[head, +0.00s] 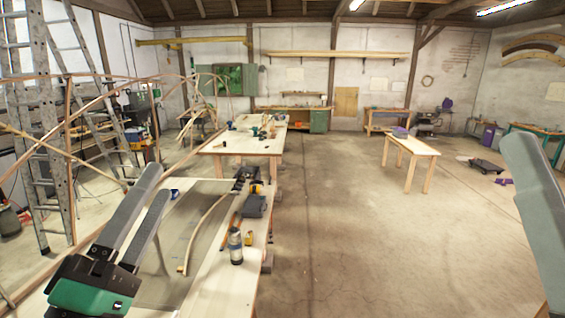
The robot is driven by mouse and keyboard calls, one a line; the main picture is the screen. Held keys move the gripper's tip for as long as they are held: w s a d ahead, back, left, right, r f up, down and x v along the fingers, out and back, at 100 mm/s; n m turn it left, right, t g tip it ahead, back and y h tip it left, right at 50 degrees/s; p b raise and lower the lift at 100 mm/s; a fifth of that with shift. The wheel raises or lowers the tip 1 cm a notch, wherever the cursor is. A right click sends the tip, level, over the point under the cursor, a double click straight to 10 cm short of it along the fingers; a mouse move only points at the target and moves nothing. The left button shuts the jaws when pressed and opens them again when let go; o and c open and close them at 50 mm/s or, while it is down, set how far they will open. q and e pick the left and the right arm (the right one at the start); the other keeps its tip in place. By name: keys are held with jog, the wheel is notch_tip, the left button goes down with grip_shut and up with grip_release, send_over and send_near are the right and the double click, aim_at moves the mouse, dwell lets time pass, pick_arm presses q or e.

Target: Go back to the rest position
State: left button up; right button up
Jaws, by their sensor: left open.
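My left gripper (146,217) is in the lower left of the head view, above the near workbench (215,288). Its two grey fingers point up and to the right, parted and with nothing between them.
A bottle (235,247) and tools stand along the near bench's right side. Bent lath frames (70,105) and ladders (50,130) crowd the left. A second bench (245,143) and a small table (412,147) stand farther back. The floor (370,240) at centre right is clear.

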pick_arm(q)
jog(key=s+a+r+m+t+y, duration=0.2)
jog(key=s+r+m+t, duration=0.2)
jog(key=s+r+m, duration=0.4)
jog(key=s+m, duration=0.3)
jog(key=m, duration=0.2)
jog(key=shift+s+r, duration=0.2)
jog(key=shift+s, duration=0.15)
jog(key=shift+a, duration=0.1)
